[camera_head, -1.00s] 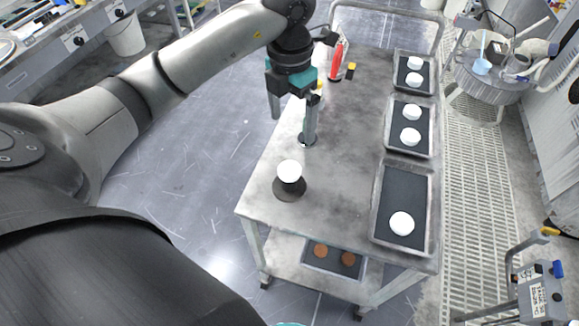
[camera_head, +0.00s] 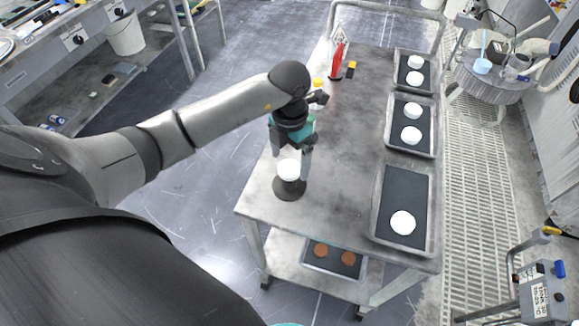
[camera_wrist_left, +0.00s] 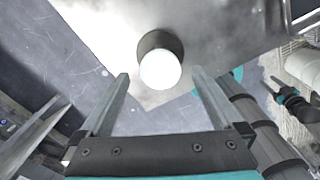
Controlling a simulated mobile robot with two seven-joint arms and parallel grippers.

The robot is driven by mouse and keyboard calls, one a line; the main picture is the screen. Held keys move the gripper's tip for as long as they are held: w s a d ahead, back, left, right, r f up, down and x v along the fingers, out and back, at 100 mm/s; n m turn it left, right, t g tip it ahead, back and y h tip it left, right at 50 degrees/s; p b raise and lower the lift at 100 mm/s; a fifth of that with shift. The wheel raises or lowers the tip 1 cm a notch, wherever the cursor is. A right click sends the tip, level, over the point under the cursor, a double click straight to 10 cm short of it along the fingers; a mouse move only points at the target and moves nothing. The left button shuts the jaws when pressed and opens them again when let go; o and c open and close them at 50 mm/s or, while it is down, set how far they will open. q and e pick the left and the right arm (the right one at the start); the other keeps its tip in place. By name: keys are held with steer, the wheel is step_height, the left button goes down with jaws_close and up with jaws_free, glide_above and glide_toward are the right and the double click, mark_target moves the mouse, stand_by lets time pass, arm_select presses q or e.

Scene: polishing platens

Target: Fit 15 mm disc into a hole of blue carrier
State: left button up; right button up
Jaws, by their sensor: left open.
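A white round piece (camera_head: 289,168) sits on top of a dark round stand (camera_head: 290,188) near the cart's left front corner. My left gripper (camera_head: 291,160) is open just above and behind it, pointing down. The gripper holds nothing. I cannot make out a blue carrier or tell which piece is the 15 mm disc. My right gripper is not seen.
Three dark trays with white round pieces line the cart's right side: front (camera_head: 405,190), middle (camera_head: 410,122) and back (camera_head: 415,68). A red bottle (camera_head: 337,58) stands at the back. The cart top's middle (camera_head: 345,125) is bare. Brown discs (camera_head: 348,259) lie on the lower shelf.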

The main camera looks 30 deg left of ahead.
mark_target(290, 167)
arm_select(q)
steer(key=shift+f, duration=0.8)
steer(key=shift+c, duration=0.2)
steer(key=c, duration=1.5)
steer(key=shift+r+p, duration=1.1)
steer(key=shift+r, duration=8.95)
steer(key=shift+c, duration=0.2)
